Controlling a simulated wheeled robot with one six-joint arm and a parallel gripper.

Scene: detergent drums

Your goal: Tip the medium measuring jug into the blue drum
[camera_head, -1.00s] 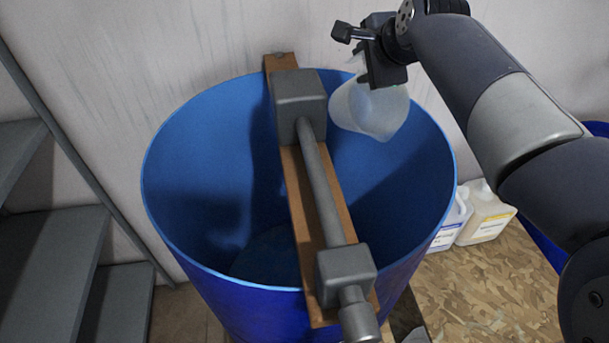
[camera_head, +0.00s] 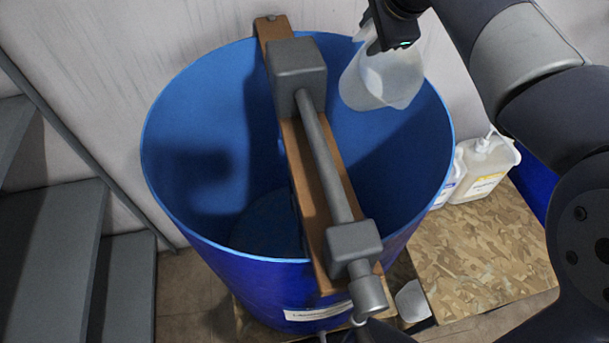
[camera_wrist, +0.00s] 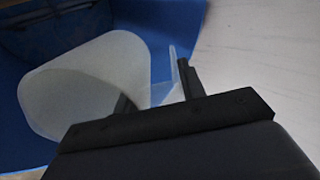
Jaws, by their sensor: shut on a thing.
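The blue drum (camera_head: 205,265) stands open at the middle of the head view. The measuring jug (camera_head: 380,82) is translucent white and hangs over the back right part of the drum's opening, its mouth tilted down to the right. My gripper (camera_head: 390,45) is shut on the jug's handle side at the top; the grip itself is partly hidden. In the wrist view the jug (camera_wrist: 92,85) shows left of the fingers of my gripper (camera_wrist: 155,92), with the blue drum wall (camera_wrist: 165,25) behind it. I cannot see any contents in the jug.
A brown board (camera_head: 335,185) with a grey mixer shaft and blocks (camera_head: 297,75) crosses the drum's opening, left of the jug. White jugs (camera_head: 485,168) stand on a wooden board (camera_head: 470,255) at right. Grey steps (camera_head: 50,235) are at left. A pale wall is behind.

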